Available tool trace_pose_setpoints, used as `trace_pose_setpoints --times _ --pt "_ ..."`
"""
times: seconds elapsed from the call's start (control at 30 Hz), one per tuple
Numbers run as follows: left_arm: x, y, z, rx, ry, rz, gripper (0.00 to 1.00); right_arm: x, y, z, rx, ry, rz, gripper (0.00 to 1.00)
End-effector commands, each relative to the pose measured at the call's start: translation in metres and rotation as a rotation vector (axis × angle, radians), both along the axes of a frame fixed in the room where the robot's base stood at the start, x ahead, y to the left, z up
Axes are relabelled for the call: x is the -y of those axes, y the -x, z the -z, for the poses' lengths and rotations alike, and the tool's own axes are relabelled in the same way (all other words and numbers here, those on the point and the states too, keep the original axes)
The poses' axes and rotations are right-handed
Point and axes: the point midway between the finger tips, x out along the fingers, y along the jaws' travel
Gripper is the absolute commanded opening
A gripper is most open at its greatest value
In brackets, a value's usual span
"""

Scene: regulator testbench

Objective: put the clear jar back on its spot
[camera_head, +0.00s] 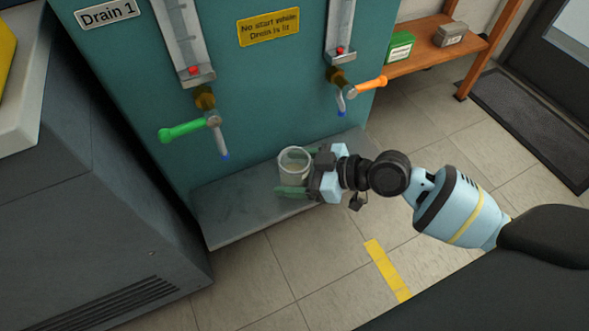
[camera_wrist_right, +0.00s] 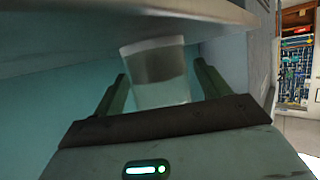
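The clear jar (camera_head: 293,163), an open-topped see-through cup, is at the grey ledge below the teal panel in the head view. Whether it rests on the ledge cannot be told for sure. My right gripper (camera_head: 296,172) reaches in from the right with its green fingers on either side of the jar. In the right wrist view the jar (camera_wrist_right: 160,75) stands between the two fingers (camera_wrist_right: 160,88), with a visible gap beside each, so the gripper looks open around it. My left gripper is not in view.
The grey ledge (camera_head: 235,205) is bare to the left of the jar. Above it hang a green-handled valve (camera_head: 185,130) and an orange-handled valve (camera_head: 368,87). A wooden shelf (camera_head: 430,50) with a green box (camera_head: 401,48) stands at the back right. A dark cabinet (camera_head: 90,220) is at left.

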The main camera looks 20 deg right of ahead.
Motion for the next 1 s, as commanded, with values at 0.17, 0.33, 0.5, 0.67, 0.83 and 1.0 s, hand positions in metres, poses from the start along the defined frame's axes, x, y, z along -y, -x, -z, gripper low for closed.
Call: trace_pose_setpoints --times 0.17,0.33,0.5,0.67,0.83,1.0 --pt "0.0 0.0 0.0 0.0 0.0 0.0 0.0 0.0 0.0 0.0 0.0 0.0 0.0 0.79" --pt "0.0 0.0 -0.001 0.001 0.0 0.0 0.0 0.003 0.002 -0.001 -0.001 0.002 0.0 0.79" --pt "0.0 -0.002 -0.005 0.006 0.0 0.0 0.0 0.017 0.014 -0.009 -0.002 0.004 0.001 0.79" --pt "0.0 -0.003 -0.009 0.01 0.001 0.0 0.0 0.035 0.029 -0.019 -0.001 0.004 0.0 0.79" --pt "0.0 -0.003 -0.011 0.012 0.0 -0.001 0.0 0.049 0.041 -0.026 -0.001 0.003 0.0 0.79" --pt "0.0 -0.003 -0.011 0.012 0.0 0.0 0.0 0.055 0.046 -0.029 -0.001 0.001 0.0 0.79"
